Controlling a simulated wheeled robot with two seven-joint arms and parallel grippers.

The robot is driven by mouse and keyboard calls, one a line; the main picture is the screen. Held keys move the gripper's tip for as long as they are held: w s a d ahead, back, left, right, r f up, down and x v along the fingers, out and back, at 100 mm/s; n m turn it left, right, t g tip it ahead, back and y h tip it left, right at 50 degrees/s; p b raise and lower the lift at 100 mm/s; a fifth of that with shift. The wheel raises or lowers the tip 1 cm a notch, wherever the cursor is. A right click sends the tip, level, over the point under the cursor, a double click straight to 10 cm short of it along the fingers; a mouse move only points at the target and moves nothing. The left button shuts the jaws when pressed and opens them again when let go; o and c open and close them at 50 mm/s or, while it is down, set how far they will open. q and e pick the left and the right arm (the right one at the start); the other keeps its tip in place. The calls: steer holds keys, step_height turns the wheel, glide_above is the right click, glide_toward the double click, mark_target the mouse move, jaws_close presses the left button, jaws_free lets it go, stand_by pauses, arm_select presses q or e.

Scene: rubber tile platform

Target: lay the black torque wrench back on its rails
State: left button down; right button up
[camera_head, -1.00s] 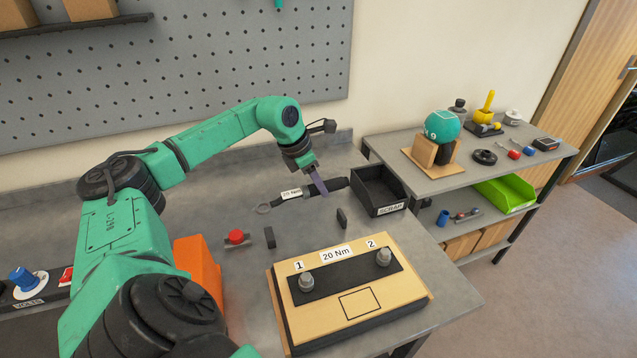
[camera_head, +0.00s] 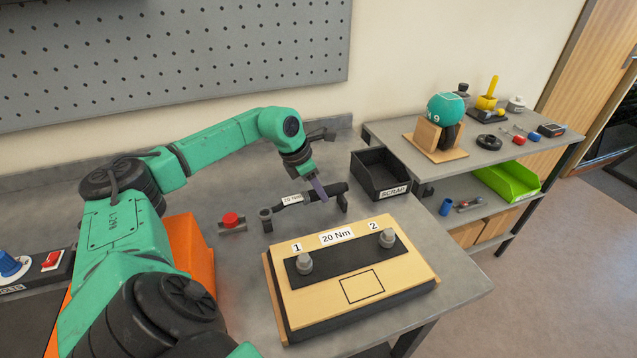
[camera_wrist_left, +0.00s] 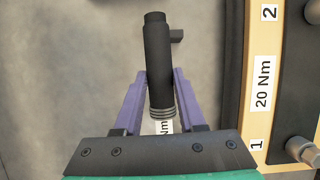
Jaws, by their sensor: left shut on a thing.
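The black torque wrench (camera_head: 292,200), with a white 20 Nm label, lies level between the jaws of my left gripper (camera_head: 320,192). In the left wrist view its dark handle (camera_wrist_left: 158,55) runs between the two purple fingers, which are shut on it. The two small dark rails stand on the bench: the left rail (camera_head: 267,225) is at the ring-head end, and the right rail (camera_head: 343,204) is under the handle end. The right rail also shows beside the handle in the wrist view (camera_wrist_left: 177,36). I cannot tell whether the wrench touches the rails. My right gripper is not in view.
A wooden 20 Nm board (camera_head: 400,268) with two bolts stands in front of the rails. A black SCRAP bin (camera_head: 365,180) is just right of the handle end. A red-button device (camera_head: 231,222) sits left of the rails. Orange block (camera_head: 195,250) is near my arm.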

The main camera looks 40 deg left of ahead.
mark_target(298, 197)
arm_select(q)
steer(key=shift+f, duration=0.2)
steer(key=shift+c, duration=2.1)
jaws_free()
steer(key=b+v, duration=0.2)
steer(key=v, duration=1.2)
steer(key=shift+s+r, duration=0.2)
steer(key=shift+r, duration=0.05)
